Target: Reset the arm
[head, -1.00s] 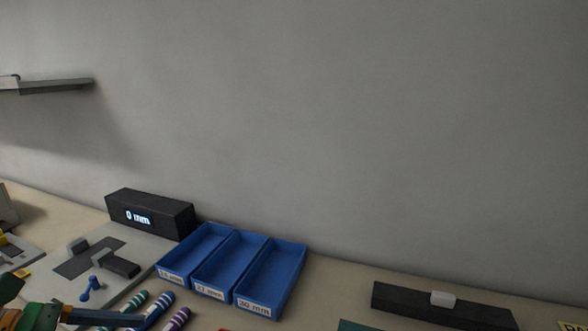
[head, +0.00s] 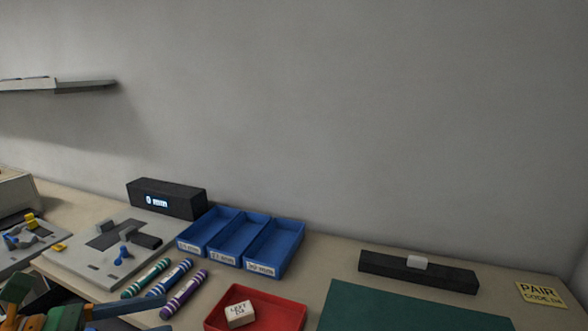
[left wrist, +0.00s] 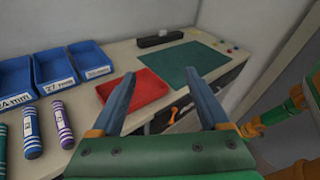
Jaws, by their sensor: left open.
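My left gripper (left wrist: 162,95) is open and empty in the left wrist view, its two blue-grey fingers spread above the bench, with the red tray (left wrist: 152,83) beyond and partly behind them. In the head view part of my left gripper and arm shows at the lower left corner, cut off by the frame edge. Green, blue and purple striped cylinders, a green one (head: 146,278), a blue one (head: 169,277) and a purple one (head: 184,294), lie side by side near it. My right gripper cannot be made out; green and orange arm parts show at the right of the wrist view.
Three blue bins (head: 240,242) stand behind the cylinders, beside a black display (head: 165,200) reading 0 mm. The red tray (head: 282,310) holds a white block (head: 240,314). A grey fixture plate (head: 92,268) is at left. The green mat (head: 400,308) is clear; a black bar (head: 450,277) lies behind it.

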